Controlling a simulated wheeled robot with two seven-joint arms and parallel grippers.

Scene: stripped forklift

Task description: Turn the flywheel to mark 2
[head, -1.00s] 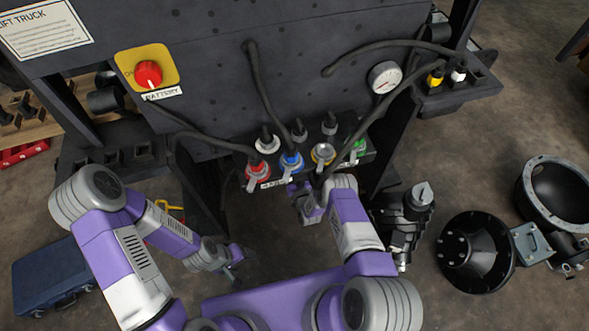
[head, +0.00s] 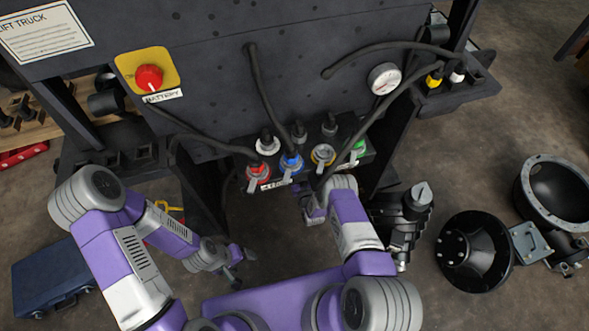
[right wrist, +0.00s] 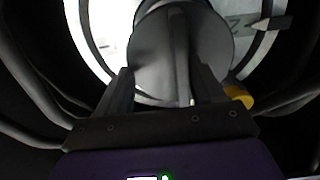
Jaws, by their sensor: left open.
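In the right wrist view, a pale ring-shaped face (right wrist: 105,25), likely the flywheel, shows behind a grey round hub (right wrist: 150,50) with a raised bar (right wrist: 180,60). A mark that looks like a 2 is at the ring's upper right, beside a grey pointer (right wrist: 270,23). My right gripper (right wrist: 163,85) has its fingers apart at the hub, one on each side of the bar; contact is unclear. In the head view my right gripper (head: 314,208) is below the coloured connectors, and the flywheel is hidden. My left gripper (head: 238,268) is open and empty, low at left.
A red battery knob (head: 149,77) is at upper left. A black motor-like part (head: 402,225) is close on the right.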

